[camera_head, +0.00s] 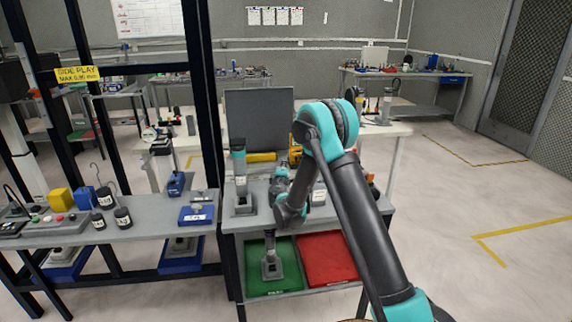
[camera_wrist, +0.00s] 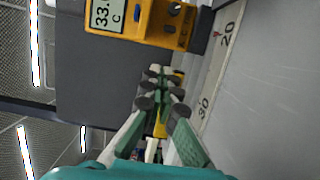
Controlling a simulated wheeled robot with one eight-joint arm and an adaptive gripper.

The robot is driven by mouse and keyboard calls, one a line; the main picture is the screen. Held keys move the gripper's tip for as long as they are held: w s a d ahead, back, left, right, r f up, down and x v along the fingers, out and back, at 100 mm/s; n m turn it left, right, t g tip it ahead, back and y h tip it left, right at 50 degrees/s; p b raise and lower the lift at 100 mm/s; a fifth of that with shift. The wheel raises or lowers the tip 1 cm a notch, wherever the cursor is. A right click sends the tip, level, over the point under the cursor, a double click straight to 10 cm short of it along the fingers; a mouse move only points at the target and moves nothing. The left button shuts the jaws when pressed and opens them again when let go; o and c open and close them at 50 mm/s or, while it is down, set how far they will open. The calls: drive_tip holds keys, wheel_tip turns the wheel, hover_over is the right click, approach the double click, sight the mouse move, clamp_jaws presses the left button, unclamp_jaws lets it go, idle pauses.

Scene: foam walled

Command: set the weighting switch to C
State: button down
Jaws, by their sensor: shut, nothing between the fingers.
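A yellow meter (camera_wrist: 146,36) shows at the top of the wrist view, turned sideways and cut off by the edge. Its grey display (camera_wrist: 107,14) reads "33." with a further digit cut off, and shows a letter C. A dark round knob (camera_wrist: 174,9) and small marks sit on its face beside the display; I cannot make out a switch position. My gripper (camera_wrist: 167,88) is shut and empty, its fingertips apart from the meter in the picture. In the head view, a yellow piece, likely the meter (camera_head: 295,152), shows partly behind my arm.
A dark upright panel (camera_head: 259,118) stands at the back of the bench. A grey stand (camera_head: 242,185) is at the bench's left. Green (camera_head: 258,283) and red (camera_head: 327,260) trays lie on the shelf below. A marked scale strip (camera_wrist: 212,85) runs beside the fingers.

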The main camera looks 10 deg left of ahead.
drive_tip(key=s, duration=0.7)
drive_tip(key=shift+s, duration=0.3)
